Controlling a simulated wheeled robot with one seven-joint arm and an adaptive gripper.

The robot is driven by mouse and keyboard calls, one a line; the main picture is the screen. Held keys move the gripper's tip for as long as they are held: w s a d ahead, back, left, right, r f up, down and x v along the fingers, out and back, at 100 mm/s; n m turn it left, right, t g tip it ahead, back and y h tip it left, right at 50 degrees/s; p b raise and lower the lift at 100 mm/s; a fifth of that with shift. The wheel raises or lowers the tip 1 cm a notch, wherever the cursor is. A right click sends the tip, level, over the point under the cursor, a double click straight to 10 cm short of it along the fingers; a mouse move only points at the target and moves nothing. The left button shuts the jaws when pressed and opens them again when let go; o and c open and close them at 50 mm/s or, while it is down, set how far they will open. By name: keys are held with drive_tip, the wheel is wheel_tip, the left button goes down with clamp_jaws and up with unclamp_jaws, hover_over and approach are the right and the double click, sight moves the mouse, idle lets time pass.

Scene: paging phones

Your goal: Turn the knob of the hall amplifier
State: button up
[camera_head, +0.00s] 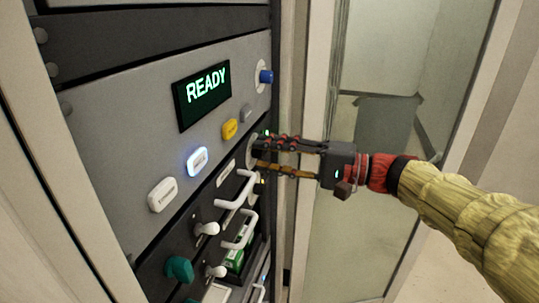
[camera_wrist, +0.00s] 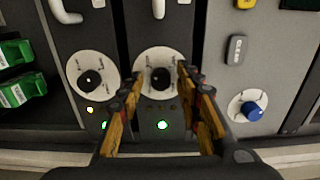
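A black knob (camera_wrist: 160,79) on a round white dial plate (camera_wrist: 158,58) shows in the middle of the wrist view, with a green light below it. A second black knob (camera_wrist: 90,80) on a like dial is to its left. No label tells which one is the hall amplifier's. My gripper (camera_head: 262,153) is at the rack front in the head view, over a pale dial (camera_head: 250,150). In the wrist view my gripper (camera_wrist: 159,80) is open, one finger on each side of the middle knob, with gaps showing. Whether the fingertips reach past the knob's face I cannot tell.
The upper panel has a READY display (camera_head: 202,92), a blue knob (camera_head: 266,76), a yellow button (camera_head: 230,128) and a lit white button (camera_head: 197,160). White handles (camera_head: 238,190) stick out below my gripper. A glass door (camera_head: 385,120) stands to the right.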

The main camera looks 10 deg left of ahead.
idle(0.3)
drive_tip(key=d, duration=1.2)
drive_tip(key=shift+s, duration=0.45)
